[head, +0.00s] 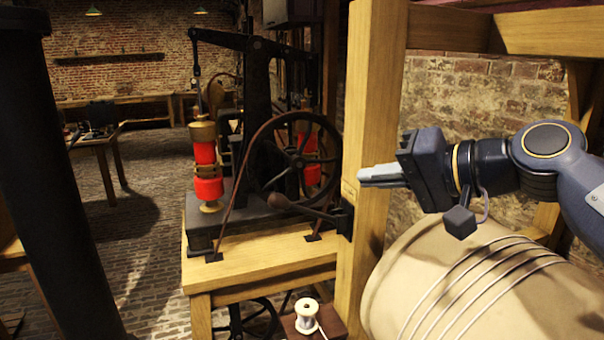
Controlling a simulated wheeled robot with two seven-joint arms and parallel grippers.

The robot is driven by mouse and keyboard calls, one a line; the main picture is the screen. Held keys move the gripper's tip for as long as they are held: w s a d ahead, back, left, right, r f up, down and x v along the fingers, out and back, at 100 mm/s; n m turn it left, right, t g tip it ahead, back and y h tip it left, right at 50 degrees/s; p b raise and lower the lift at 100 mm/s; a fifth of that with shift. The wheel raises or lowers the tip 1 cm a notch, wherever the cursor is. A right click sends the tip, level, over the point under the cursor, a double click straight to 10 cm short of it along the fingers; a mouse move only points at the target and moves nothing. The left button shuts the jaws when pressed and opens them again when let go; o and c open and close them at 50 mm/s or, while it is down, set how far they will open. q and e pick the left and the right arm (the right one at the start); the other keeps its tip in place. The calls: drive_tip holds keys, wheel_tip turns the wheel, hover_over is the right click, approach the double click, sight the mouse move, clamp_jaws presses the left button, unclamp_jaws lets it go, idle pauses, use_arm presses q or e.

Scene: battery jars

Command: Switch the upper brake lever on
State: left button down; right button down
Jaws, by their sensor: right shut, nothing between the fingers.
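A dark lever (312,213) with a round brown knob (278,201) at its left end is fixed to a black bracket (345,217) on the wooden post (372,110). It points left and slightly up from the bracket, in front of the spoked wheel. It is the only such lever I can make out, and I cannot tell whether it is the upper brake lever. My right gripper (362,177) comes in from the right, shut and empty. Its tips overlap the post in the picture, above and right of the bracket; contact cannot be told. My left gripper is out of view.
A black beam engine with a spoked wheel (297,157) and red coils (208,187) stands on a wooden table (250,263). A large tan drum (440,265) wound with wire is below my right arm. A white spool (307,313) is at the bottom. A dark column (50,150) blocks the left.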

drive_tip(key=p, duration=0.1)
hover_over(308, 210)
drive_tip(key=s+d, duration=0.2)
wheel_tip(308, 210, down, 3)
drive_tip(key=a+f, duration=0.2)
drive_tip(key=a, duration=0.1)
drive_tip(key=shift+s, duration=0.35)
drive_tip(key=shift+w+a, duration=0.1)
